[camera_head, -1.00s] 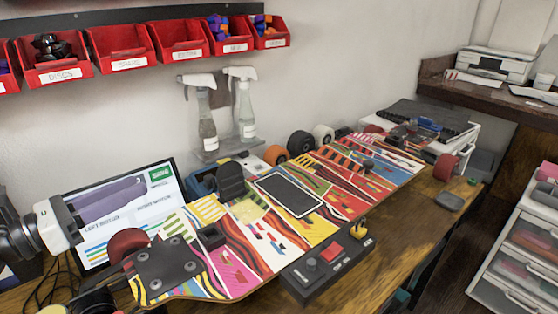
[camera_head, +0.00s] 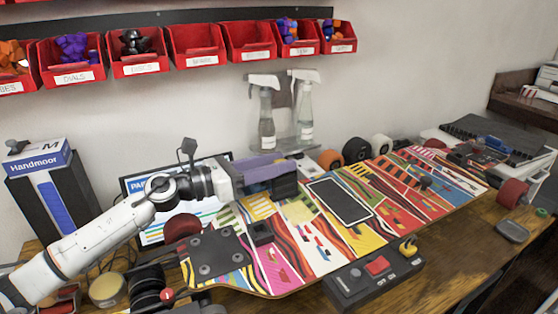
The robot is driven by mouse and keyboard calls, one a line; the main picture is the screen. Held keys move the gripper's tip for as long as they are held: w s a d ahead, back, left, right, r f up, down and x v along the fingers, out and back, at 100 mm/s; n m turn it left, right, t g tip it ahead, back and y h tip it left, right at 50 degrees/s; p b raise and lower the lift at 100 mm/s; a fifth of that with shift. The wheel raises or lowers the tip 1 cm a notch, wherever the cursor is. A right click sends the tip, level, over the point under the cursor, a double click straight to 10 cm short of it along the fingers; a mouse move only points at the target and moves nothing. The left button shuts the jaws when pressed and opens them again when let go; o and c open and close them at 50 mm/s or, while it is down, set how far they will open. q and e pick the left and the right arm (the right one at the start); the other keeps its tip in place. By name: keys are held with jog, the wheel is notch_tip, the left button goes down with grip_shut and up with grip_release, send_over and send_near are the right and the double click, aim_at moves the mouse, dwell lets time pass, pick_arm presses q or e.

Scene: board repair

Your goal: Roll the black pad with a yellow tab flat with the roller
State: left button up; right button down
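A flat black pad with a pale border (camera_head: 340,201) lies on the colourful skateboard deck (camera_head: 285,268); I cannot make out a yellow tab on it. A pale yellow patch (camera_head: 298,212) lies on the deck left of it. My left gripper (camera_head: 283,182) reaches in from the left, above the deck's back edge and left of the pad. A dark blocky thing shows at its purple fingers; whether they are closed on it is unclear. I cannot clearly identify the roller. The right gripper is out of view.
Spray bottles (camera_head: 266,120) stand on a wall shelf behind the deck, with red bins (camera_head: 197,45) above. Orange and black wheels (camera_head: 356,150) stand behind the deck. A black control box with a red button (camera_head: 377,266) sits in front. A blue-and-white box (camera_head: 50,190) stands left.

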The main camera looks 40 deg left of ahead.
pick_arm(q)
jog(key=shift+w+d, duration=0.25)
jog(key=shift+w, duration=0.15)
grip_shut()
jog(key=m, duration=0.1)
jog(key=s+d+m, duration=0.1)
jog(key=d+m, duration=0.1)
jog(key=shift+s+d+r+m+b, duration=0.15)
jog(key=shift+d+r+m+b, duration=0.1)
jog(key=shift+m+b, duration=0.15)
jog(key=shift+s+d+f+m, duration=0.1)
jog(key=shift+s+d+m, duration=0.15)
jog(key=shift+d+m, duration=0.45)
jog(key=shift+s+d+m, duration=0.25)
jog(key=shift+m, duration=0.75)
